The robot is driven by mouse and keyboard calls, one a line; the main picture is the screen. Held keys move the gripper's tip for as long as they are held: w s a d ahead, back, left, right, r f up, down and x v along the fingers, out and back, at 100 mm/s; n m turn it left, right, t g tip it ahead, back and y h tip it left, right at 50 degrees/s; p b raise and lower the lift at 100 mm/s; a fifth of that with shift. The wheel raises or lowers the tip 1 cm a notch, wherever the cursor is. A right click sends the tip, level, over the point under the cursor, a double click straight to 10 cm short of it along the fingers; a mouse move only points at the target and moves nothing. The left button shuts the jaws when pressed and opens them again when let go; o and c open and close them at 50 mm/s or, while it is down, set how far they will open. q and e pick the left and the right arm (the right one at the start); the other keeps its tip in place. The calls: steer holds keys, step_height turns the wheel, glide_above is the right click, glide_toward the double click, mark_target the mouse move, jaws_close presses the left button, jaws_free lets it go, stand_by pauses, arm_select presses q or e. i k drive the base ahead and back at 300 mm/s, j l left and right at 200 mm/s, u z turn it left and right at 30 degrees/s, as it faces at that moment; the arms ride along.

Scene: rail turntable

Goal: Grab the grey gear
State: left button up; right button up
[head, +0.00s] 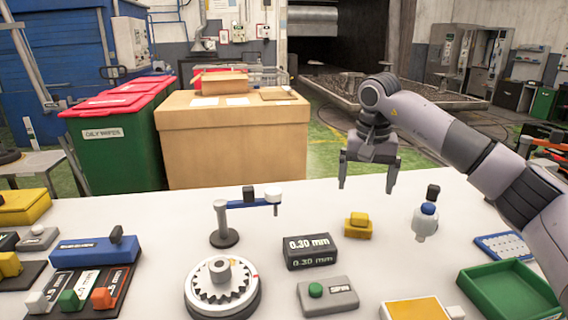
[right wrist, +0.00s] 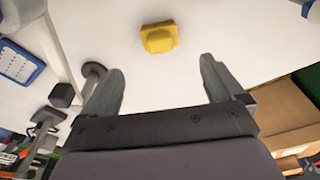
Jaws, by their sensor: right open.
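The grey gear (head: 222,280) lies flat on a round, pale turntable (head: 190,301) at the front of the white table in the head view. A grey knob stands up at the gear's centre. My right gripper (head: 367,190) is open and empty, above the table's back edge, to the right of and well beyond the gear. The right wrist view shows its two fingers spread (right wrist: 160,78) with nothing between them. The gear does not show in the right wrist view. My left gripper is in no frame.
A post with a blue arm (head: 222,222) stands just behind the turntable. A dark "0.30 mm" block (head: 310,252), a grey box with a green button (head: 327,296) and a yellow block (head: 358,226) lie to its right. A green tray (head: 510,292) is at the right.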

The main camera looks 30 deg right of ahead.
mark_target(219, 279)
steer(key=k+j, duration=0.75)
steer(key=j, duration=0.2)
